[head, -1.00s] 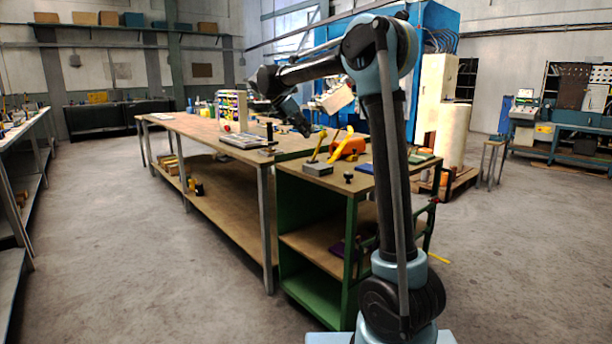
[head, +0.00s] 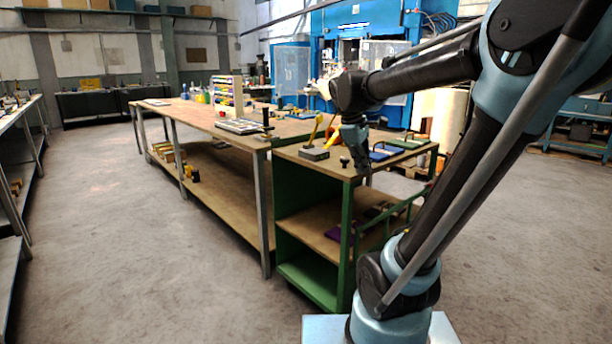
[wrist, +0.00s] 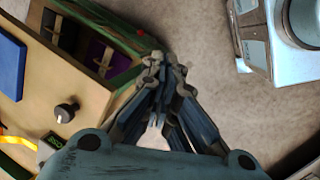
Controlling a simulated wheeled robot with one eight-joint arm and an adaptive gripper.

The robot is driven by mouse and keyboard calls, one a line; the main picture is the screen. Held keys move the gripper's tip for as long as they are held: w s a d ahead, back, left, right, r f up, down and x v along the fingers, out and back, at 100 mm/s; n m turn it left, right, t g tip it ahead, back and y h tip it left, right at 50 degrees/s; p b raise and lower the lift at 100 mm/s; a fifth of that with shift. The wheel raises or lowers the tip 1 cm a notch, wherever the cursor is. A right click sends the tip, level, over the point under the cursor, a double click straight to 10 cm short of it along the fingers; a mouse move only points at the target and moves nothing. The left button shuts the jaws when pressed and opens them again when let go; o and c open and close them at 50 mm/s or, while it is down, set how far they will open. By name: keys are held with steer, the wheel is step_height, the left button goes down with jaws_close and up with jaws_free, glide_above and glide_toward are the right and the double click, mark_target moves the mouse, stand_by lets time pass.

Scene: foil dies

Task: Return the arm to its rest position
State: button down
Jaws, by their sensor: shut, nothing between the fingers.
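My gripper (head: 363,178) hangs pointing down at the front right corner of the green cart's (head: 345,230) wooden top in the head view. In the wrist view my gripper (wrist: 165,68) has its fingertips together with nothing between them. Below it there are the cart's edge and the grey floor (wrist: 205,50). My arm is bent, with its upper part leaning to the right and its forearm reaching left over the cart.
On the cart top are a grey block with a yellow handle (head: 315,152), a black knob (head: 344,161) and a blue plate (wrist: 10,62). A long wooden workbench (head: 190,112) stands behind to the left. The floor at left (head: 110,250) is clear.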

steer(key=s+d+f+m+y, duration=0.1)
steer(key=s+f+m+y, duration=0.2)
steer(key=s+f+m, duration=0.8)
steer(key=s+f, duration=0.7)
steer(key=shift+d+f+t, duration=0.25)
steer(key=shift+f+t, duration=0.05)
steer(key=shift+w+f, duration=0.2)
steer(key=shift+w, duration=0.2)
